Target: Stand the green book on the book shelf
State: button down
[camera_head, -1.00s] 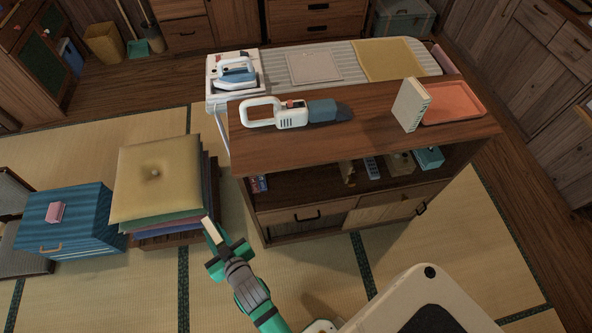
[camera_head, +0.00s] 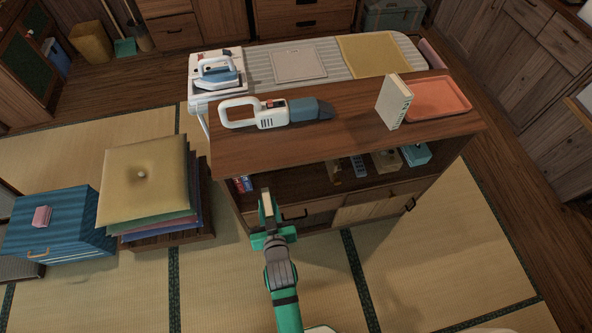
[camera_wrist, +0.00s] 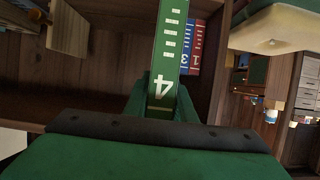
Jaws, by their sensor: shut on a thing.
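My gripper (camera_head: 268,232) is shut on the green book (camera_wrist: 168,45), whose spine shows a white 4 and white bars in the wrist view. In the head view the held green book (camera_head: 266,206) is a small upright shape at the cabinet's left front. The book shelf (camera_head: 306,176) is the open bay under the cabinet's brown top. A blue book marked 3 (camera_wrist: 186,60) and a red book (camera_wrist: 196,60) stand at its left end. In the wrist view they appear just right of the held book. Whether the green book is inside the bay I cannot tell.
A remote (camera_head: 358,167) and a teal box (camera_head: 416,153) sit farther right in the bay. A handheld vacuum (camera_head: 275,113), a cream book (camera_head: 394,101) and an orange tray (camera_head: 440,98) are on top.

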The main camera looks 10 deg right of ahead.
jog(key=shift+w+d+r, duration=0.1)
jog(key=shift+w+d, duration=0.1)
jog(key=shift+w, duration=0.15)
jog(key=w, duration=1.9)
notch_tip(320, 180, down, 7)
jog(key=shift+w+d, duration=0.15)
jog(key=c, duration=1.5)
grip_release()
jog(key=shift+f, duration=0.2)
jog(key=shift+r, duration=0.1)
